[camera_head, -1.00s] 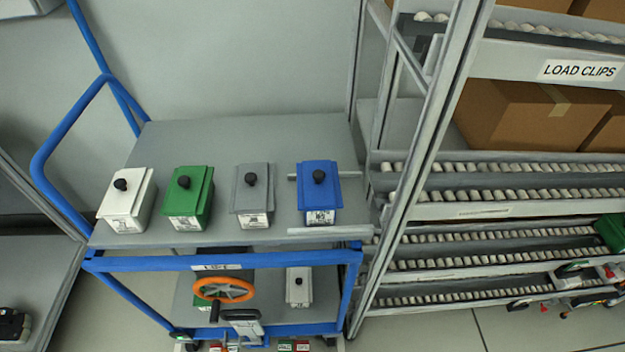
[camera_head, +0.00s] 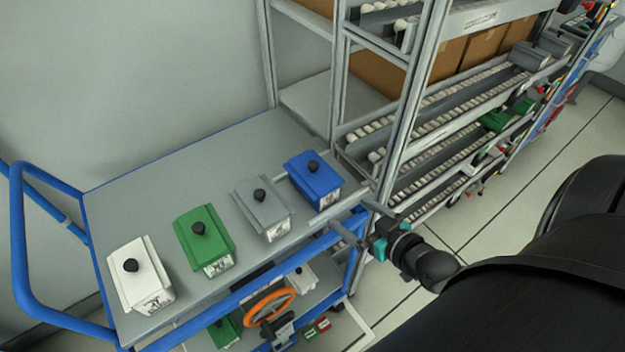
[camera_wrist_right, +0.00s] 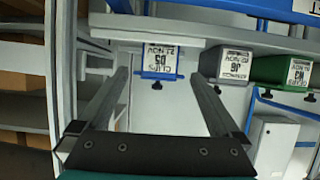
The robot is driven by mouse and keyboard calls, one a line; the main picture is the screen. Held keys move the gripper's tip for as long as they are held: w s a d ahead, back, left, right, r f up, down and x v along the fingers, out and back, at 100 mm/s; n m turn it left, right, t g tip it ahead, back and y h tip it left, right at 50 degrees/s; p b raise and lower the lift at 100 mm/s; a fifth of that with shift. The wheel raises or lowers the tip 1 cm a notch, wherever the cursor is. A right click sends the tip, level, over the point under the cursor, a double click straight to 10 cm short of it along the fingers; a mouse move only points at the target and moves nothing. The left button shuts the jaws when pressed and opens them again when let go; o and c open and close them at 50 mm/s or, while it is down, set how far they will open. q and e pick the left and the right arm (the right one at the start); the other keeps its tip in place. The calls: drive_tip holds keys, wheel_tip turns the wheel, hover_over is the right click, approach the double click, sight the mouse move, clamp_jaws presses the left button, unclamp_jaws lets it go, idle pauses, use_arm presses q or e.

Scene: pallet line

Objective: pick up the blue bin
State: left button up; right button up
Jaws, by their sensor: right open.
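The blue bin (camera_head: 314,180) has a black knob on its lid and a white label on its front. It stands at the right end of the row on the cart's top shelf (camera_head: 190,180). My right gripper (camera_head: 351,212) is open and empty, in front of and to the right of the bin, apart from it. In the right wrist view, which looks upside down, the blue bin (camera_wrist_right: 160,60) shows between the two open fingers (camera_wrist_right: 157,75), beyond their tips. My left gripper is not in view.
A grey bin (camera_head: 262,208) stands close beside the blue one, then a green bin (camera_head: 204,240) and a white bin (camera_head: 140,275). A roller rack (camera_head: 430,130) rises just right of the cart. The shelf behind the bins is clear.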

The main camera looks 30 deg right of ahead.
sight(330, 196)
drive_tip(key=x, duration=0.3)
drive_tip(key=b+x, duration=0.1)
drive_tip(key=x, duration=0.2)
drive_tip(key=r+b+x, duration=0.1)
drive_tip(key=x, duration=0.3)
drive_tip(key=shift+w, duration=0.25)
drive_tip(key=shift+b+x, duration=0.8)
drive_tip(key=shift+x, duration=1.7)
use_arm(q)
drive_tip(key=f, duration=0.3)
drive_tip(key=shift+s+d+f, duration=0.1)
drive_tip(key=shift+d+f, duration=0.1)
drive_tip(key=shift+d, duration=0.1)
use_arm(e)
drive_tip(key=shift+r, duration=0.1)
drive_tip(key=shift+c, duration=0.2)
clamp_jaws()
drive_tip(key=shift+w+r, duration=0.1)
drive_tip(key=shift+r, duration=0.05)
